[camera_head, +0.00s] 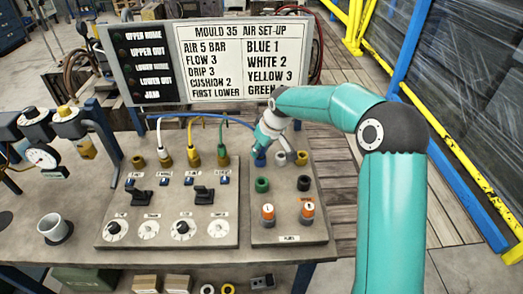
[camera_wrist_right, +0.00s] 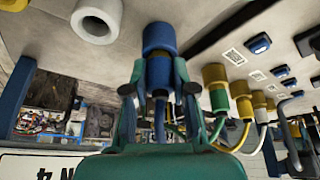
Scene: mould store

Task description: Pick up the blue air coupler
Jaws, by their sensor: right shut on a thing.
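The blue air coupler (camera_wrist_right: 158,72) stands between my right gripper's fingers (camera_wrist_right: 158,92) in the right wrist view, with a brass-coloured section at one end. The gripper is shut on it. In the head view my right gripper (camera_head: 268,134) is at the back left of the small right-hand panel, over the blue piece (camera_head: 259,159), which it partly hides. A blue hose (camera_head: 217,117) arches in from the left to the gripper. I cannot tell whether the coupler is still seated in a port. My left gripper is not in view.
White (camera_head: 281,158) and yellow (camera_head: 302,158) ports stand close to the right of the gripper. Green-, yellow- and white-hosed couplers (camera_head: 223,155) stand to its left. The set-up board (camera_head: 205,62) stands behind. Green, black and orange fittings (camera_head: 268,212) occupy the panel in front.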

